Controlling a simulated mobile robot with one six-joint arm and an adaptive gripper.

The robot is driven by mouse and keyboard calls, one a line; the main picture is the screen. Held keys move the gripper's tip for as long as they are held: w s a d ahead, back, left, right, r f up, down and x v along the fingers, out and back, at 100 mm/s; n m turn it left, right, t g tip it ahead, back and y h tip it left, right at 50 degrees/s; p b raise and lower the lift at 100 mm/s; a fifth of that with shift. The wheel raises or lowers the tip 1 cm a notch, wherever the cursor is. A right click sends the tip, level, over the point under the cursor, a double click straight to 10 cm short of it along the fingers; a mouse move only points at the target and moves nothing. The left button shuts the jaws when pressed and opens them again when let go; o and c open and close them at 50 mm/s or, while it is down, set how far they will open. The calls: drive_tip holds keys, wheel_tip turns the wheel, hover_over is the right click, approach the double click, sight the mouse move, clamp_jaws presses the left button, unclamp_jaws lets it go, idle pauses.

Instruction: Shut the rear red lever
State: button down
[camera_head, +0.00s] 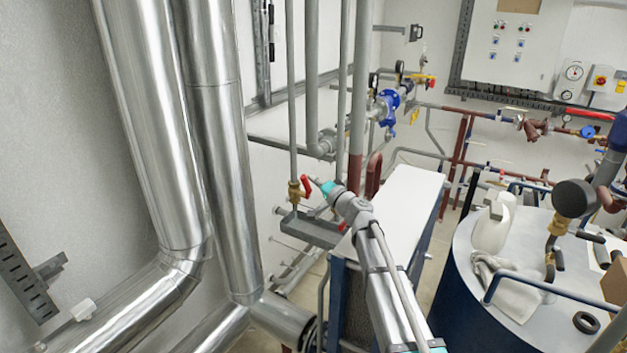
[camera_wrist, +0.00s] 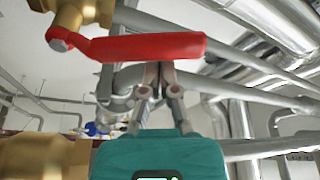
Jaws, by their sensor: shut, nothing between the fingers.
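A red lever (camera_head: 306,186) sits on a brass valve (camera_head: 294,193) on a thin grey vertical pipe, left of my gripper in the head view. In the wrist view the red lever (camera_wrist: 150,47) lies across the upper middle, running right from its bolt on the brass valve body (camera_wrist: 78,14). My gripper (camera_head: 313,181) is shut and empty, its tips close to the lever. In the wrist view the fingertips (camera_wrist: 159,72) are just under the lever's right half; I cannot tell whether they touch it. A second red piece (camera_head: 342,226) shows beside my arm, mostly hidden.
Another brass part (camera_wrist: 45,158) fills the lower left of the wrist view. Large silver insulated pipes (camera_head: 165,130) stand at left. A white-topped unit (camera_head: 405,195) lies under my arm. A blue tank (camera_head: 530,265) with a jug and cloth stands at right.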

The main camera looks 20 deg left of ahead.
drive_tip(key=shift+s+a+f, duration=0.1)
drive_tip(key=shift+s+f, duration=0.1)
drive_tip(key=shift+s, duration=0.3)
drive_tip(key=shift+s+a+f, duration=0.1)
drive_tip(key=shift+s+f, duration=0.05)
drive_tip(key=shift+s, duration=0.3)
drive_tip(key=shift+d+b, duration=0.15)
drive_tip(key=shift+b, duration=0.15)
drive_tip(key=b+v, duration=0.2)
drive_tip(key=v, duration=0.7)
drive_tip(key=shift+d+f, duration=0.3)
drive_tip(key=shift+d, duration=0.15)
drive_tip(key=c, duration=1.3)
unclamp_jaws()
drive_tip(key=shift+c, duration=0.2)
